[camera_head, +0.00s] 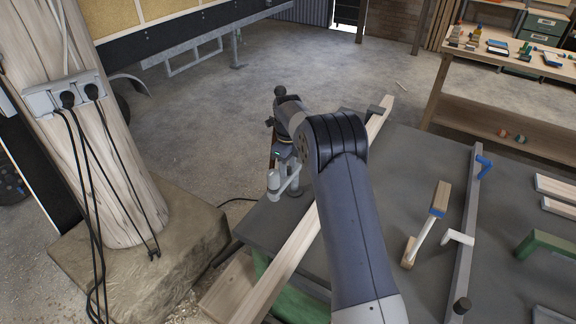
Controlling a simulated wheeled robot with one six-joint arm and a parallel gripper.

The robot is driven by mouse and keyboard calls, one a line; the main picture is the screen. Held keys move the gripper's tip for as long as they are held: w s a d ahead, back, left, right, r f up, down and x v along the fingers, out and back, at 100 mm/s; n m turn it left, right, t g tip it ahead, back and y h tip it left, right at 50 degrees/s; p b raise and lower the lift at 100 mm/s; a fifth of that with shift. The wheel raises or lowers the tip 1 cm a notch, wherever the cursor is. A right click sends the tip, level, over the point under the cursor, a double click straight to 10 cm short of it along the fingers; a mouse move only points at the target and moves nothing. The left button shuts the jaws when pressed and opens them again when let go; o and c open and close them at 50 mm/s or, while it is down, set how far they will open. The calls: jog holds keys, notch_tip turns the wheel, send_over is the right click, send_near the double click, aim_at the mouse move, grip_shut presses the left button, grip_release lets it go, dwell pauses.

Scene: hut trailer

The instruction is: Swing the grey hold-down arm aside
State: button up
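The grey hold-down arm (291,183) appears to be the small light grey bar beside a short upright cylinder at the left edge of the dark workbench (400,165). It lies close to a long pale timber (288,262) that runs slantwise along the bench. My gripper (282,152) is beyond my arm's bend, just above and behind the grey part. It is small and partly hidden by my own arm links, so I cannot see its fingertips clearly. Whether it touches the grey part cannot be told.
On the bench at right lie a long grey bar clamp (468,215) with blue and black ends and a wood-handled tool (440,199). A wooden post (95,140) with sockets and hanging cables stands at left. Open concrete floor (215,115) lies behind the bench.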

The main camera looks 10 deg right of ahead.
aim_at(288, 167)
notch_tip(288, 167, up, 11)
jog(key=b, duration=0.1)
dwell(0.6)
jog(key=shift+f, duration=0.25)
notch_tip(288, 167, down, 11)
jog(key=shift+r+p, duration=0.15)
jog(key=shift+p, duration=0.4)
jog(key=shift+r, duration=0.1)
jog(key=shift+s+d, duration=0.1)
